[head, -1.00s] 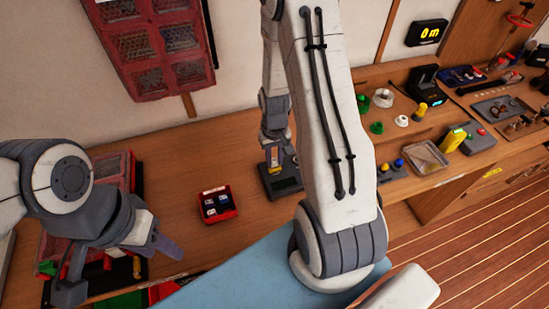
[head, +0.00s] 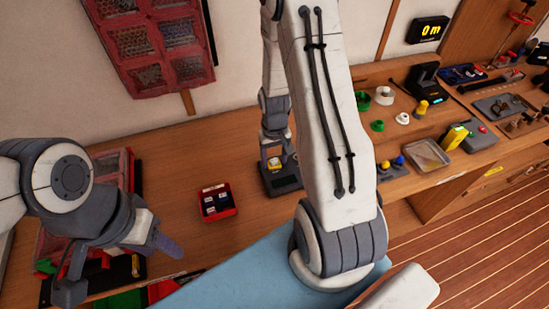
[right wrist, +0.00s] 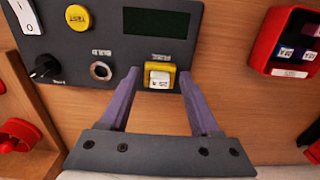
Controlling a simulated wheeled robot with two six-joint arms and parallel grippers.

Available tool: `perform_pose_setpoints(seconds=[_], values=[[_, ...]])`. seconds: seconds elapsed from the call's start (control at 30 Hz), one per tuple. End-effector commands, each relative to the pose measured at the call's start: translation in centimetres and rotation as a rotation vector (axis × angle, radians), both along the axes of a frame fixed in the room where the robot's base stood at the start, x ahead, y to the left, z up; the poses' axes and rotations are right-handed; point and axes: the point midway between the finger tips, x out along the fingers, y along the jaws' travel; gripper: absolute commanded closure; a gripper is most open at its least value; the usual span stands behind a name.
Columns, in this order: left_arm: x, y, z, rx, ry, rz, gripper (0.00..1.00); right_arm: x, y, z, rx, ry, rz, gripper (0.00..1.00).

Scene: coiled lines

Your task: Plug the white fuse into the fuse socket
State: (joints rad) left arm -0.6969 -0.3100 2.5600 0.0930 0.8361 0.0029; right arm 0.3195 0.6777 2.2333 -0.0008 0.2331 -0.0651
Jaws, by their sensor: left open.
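The white fuse (right wrist: 159,79) sits in the yellow fuse socket (right wrist: 173,72) on a dark panel, in the right wrist view. Its labelled face points to the camera; how deep it sits is hard to tell. My right gripper (right wrist: 159,86) is open, with one purple finger on each side of the socket and gaps to the fuse. In the head view the right gripper (head: 272,156) is over the panel (head: 283,184), with the yellow socket (head: 274,164) below it. My left gripper (head: 118,264) is open and empty at the lower left, away from the socket.
A red box (head: 228,213) with several fuses stands left of the panel; it also shows in the right wrist view (right wrist: 262,45). The panel carries a knob (right wrist: 45,67), a round jack (right wrist: 100,71) and a yellow button (right wrist: 77,16). Bare table lies between box and panel.

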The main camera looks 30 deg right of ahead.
Motion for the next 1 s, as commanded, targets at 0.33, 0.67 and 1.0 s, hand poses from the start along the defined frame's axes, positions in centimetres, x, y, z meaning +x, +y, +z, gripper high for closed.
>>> perform_pose_setpoints(seconds=[0.33, 0.67, 1.0], values=[[0.0, 0.0, -0.3, 0.0, 0.0, -0.001, 0.5, 0.1, 0.0, 1.1, -0.001, -0.004, 0.0, 0.37], [0.0, 0.0, -1.1, 0.0, 0.0, -0.001, 0.5, 0.2, 0.0, 7.2, -0.003, -0.007, 0.0, 0.37], [0.0, 0.0, -1.4, 0.0, 0.0, -0.001, 0.5, 0.1, 0.0, 10.4, 0.0, -0.001, 0.0, 0.37]])
